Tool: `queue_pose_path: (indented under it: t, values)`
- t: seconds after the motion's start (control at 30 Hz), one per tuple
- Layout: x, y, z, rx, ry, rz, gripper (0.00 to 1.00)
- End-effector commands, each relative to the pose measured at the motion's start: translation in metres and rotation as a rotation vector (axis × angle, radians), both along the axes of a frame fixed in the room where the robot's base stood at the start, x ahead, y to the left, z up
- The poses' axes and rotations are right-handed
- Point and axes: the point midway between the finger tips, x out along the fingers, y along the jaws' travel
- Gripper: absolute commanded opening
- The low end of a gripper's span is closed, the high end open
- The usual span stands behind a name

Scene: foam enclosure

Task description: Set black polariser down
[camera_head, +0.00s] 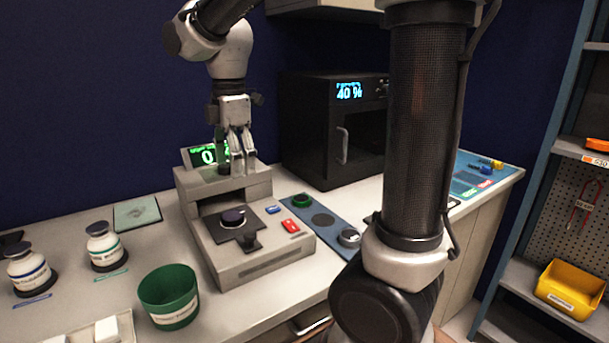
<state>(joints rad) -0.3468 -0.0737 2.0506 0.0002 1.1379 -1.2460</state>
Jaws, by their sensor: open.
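A dark round disc (233,216), which looks like the black polariser, lies on the black stage plate of the grey bench instrument (262,262). A small black knob stands in front of it. My gripper (241,154) points down above the top housing of the instrument, higher than the disc and apart from it. Its fingers are open and I see nothing held between them. A blue mat (328,207) to the right bears a green ring (302,200), a bare dark circle (323,219) and a silver-rimmed disc (349,237).
A green-lit display (206,156) stands behind the instrument. A black oven-like box (335,130) reading 40 % is behind right. A green cup (168,296) and two white bottles (104,246) stand left. My own dark column blocks part of the right side.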

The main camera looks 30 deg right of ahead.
Motion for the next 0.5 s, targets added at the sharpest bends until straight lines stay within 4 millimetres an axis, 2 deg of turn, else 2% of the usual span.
queue_pose_path:
  t: [0.13, 0.2, 0.3, 0.4, 0.5]
  values:
    - [-0.048, -0.051, 0.016, 0.054, -0.090, -0.424, 0.70]
    - [-0.078, -0.076, 0.018, 0.094, -0.134, -0.675, 0.70]
    - [-0.117, -0.102, 0.014, 0.162, -0.190, -1.012, 0.70]
    - [-0.148, -0.119, 0.006, 0.228, -0.230, -1.283, 0.70]
    - [-0.168, -0.128, -0.001, 0.278, -0.254, -1.464, 0.70]
